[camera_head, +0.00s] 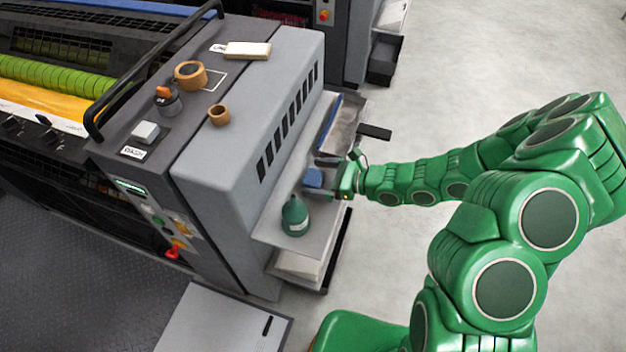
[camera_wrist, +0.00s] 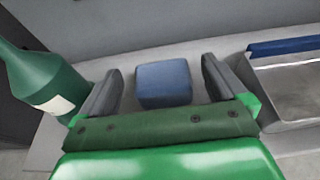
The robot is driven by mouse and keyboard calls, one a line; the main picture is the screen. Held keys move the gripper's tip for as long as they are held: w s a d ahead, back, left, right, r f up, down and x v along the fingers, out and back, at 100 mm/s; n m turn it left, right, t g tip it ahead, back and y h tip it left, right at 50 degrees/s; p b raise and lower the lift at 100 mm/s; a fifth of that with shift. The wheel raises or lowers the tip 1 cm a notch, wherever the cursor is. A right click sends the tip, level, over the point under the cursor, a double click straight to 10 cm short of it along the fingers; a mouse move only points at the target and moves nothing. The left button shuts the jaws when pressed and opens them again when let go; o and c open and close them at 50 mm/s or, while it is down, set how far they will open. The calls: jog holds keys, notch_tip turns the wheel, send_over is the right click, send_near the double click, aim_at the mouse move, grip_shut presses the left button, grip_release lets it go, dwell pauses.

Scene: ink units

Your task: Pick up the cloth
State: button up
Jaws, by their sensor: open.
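The cloth (camera_wrist: 164,84) is a small blue folded block lying on the grey shelf. In the wrist view it sits between the two dark fingers of my gripper (camera_wrist: 160,88), which are open, with a gap on each side of it. The head view shows the cloth (camera_head: 313,178) at the tip of my green arm, on the side shelf of the grey machine. My gripper (camera_head: 330,182) is beside it there, and its fingers are hard to make out. I cannot tell how high the fingers are above the shelf.
A green bottle (camera_head: 295,215) stands on the shelf (camera_head: 268,226) near the cloth, just left of my gripper in the wrist view. A metal tray (camera_wrist: 290,88) with a blue edge lies on the other side. The machine's grey wall (camera_head: 240,120) rises behind the shelf.

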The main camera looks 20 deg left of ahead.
aim_at(315, 177)
jog(key=shift+x, duration=1.75)
jog(key=shift+f, duration=0.1)
jog(key=shift+c, duration=0.3)
jog(key=c, duration=1)
